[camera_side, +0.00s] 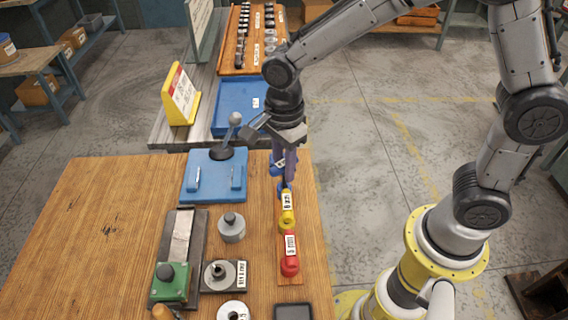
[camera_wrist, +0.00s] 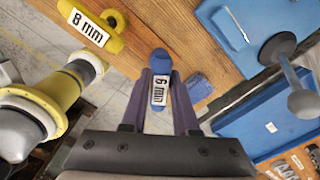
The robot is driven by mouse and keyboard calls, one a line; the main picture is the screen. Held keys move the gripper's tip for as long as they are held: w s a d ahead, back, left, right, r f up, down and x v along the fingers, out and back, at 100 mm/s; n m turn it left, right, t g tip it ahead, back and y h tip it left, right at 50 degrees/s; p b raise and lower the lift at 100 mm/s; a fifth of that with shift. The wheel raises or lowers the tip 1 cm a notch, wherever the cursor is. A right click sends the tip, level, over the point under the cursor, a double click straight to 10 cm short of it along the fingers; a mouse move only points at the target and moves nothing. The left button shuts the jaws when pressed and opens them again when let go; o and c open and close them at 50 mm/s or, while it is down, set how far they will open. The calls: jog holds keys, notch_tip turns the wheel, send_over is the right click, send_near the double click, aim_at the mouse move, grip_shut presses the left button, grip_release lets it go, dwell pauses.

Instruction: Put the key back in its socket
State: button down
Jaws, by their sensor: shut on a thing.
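My gripper (camera_wrist: 160,75) is shut on a blue key with a white "6 mm" label (camera_wrist: 160,92). The key's rounded blue end shows between the fingertips in the wrist view. In the side view my gripper (camera_side: 286,180) is over the far end of the key row, and the fingers partly hide the blue key. A yellow key labelled "8 mm" (camera_side: 287,218) and a red key (camera_side: 290,265) lie in line nearer the camera. A small blue patch (camera_wrist: 197,88) shows on the wood beside the fingers. The socket itself cannot be made out, nor whether the key touches it.
A blue plate with a grey ball-topped lever (camera_side: 214,178) is left of my gripper. A grey cylinder (camera_side: 231,228), a green block on a rail (camera_side: 174,284) and round metal parts (camera_side: 219,275) stand left of the keys. The table's left part is clear.

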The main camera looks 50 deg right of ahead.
jog(key=shift+f, duration=0.6)
dwell(0.3)
jog(key=shift+c, duration=1.4)
grip_release()
jog(key=shift+r, duration=5.65)
